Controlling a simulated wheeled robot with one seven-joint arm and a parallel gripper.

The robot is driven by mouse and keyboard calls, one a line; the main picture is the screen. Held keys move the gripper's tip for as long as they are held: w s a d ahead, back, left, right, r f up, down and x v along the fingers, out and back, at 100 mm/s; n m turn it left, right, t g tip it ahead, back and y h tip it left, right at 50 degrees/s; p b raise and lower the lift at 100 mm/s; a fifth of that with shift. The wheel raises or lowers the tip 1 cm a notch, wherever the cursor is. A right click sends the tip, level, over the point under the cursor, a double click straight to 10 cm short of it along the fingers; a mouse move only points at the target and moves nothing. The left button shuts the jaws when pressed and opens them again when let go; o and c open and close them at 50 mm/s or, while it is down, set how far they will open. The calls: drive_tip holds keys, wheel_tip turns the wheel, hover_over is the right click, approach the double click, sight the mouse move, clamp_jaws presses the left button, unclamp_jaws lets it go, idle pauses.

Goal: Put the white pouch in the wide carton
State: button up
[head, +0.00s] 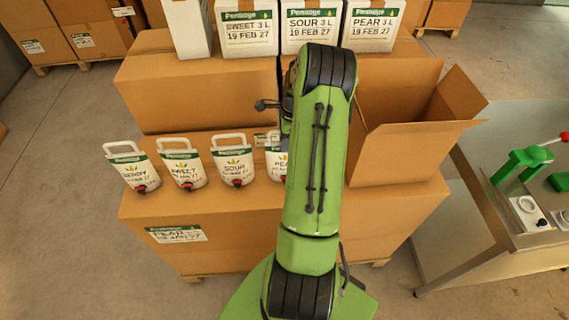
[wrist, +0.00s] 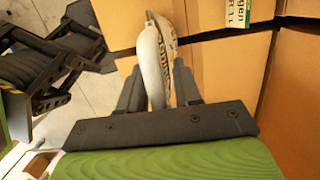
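Several white pouches with green labels and top handles stand in a row on a large carton: one at the far left (head: 132,166), a SWEET one (head: 182,165), a SOUR one (head: 233,161) and a PEAR one (head: 276,160), partly hidden behind my arm. The wide carton (head: 400,155) stands open to the right of my arm, flaps spread; its left part is hidden. In the wrist view a white pouch (wrist: 154,65) is seen edge-on between the fingers of my gripper (wrist: 157,88), which look closed against both its sides. The head view hides my fingers.
Closed brown cartons (head: 195,90) rise behind the row, with white SWEET, SOUR and PEAR boxes (head: 313,28) on top. A metal table (head: 520,210) with green equipment stands at the right. The floor at the left (head: 60,190) is clear.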

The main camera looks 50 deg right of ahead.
clamp_jaws()
drive_tip(key=shift+r, duration=0.1)
idle(1.1)
